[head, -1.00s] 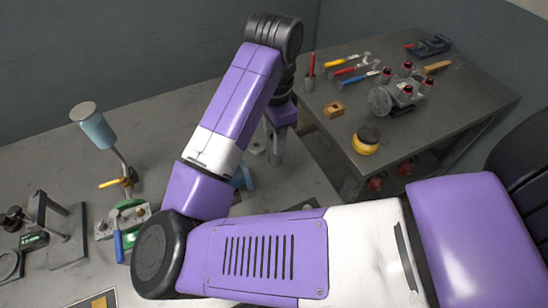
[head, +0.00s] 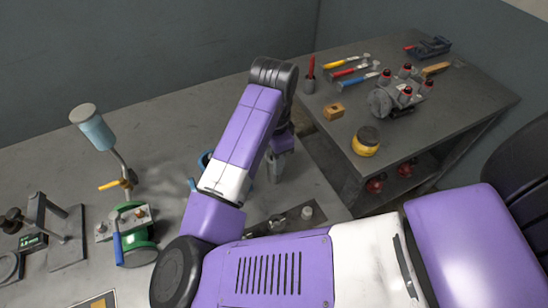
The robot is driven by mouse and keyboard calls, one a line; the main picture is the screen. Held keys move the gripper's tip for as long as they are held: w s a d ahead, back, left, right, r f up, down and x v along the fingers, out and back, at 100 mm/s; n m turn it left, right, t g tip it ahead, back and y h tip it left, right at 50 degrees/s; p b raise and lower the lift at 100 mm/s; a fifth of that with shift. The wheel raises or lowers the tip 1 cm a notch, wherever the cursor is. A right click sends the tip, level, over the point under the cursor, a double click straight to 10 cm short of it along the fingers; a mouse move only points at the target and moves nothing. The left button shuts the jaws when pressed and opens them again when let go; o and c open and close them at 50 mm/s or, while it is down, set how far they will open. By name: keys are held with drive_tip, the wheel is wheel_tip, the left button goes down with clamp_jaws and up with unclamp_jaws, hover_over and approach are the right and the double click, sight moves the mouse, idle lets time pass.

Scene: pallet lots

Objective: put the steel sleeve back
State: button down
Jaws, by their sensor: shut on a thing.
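My gripper (head: 278,163) points down over the right end of the grey bench, beyond my purple forearm. It is shut on a small grey piece, which I take to be the steel sleeve. The fingers and the piece are small and alike in colour, so its outline is unclear. A dark plate (head: 262,229) with round parts lies on the bench nearer to me, partly behind my arm. A short pale cylinder (head: 307,213) stands at its right end, apart from the gripper.
A blue container (head: 204,158) is partly hidden behind my forearm. A lamp-like stand (head: 92,128) and a green device (head: 130,232) stand at left. A separate table (head: 430,125) at right holds tools, a yellow jar (head: 366,141) and a wooden block (head: 333,111).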

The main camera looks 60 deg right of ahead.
drive_tip(key=c, duration=0.9)
unclamp_jaws()
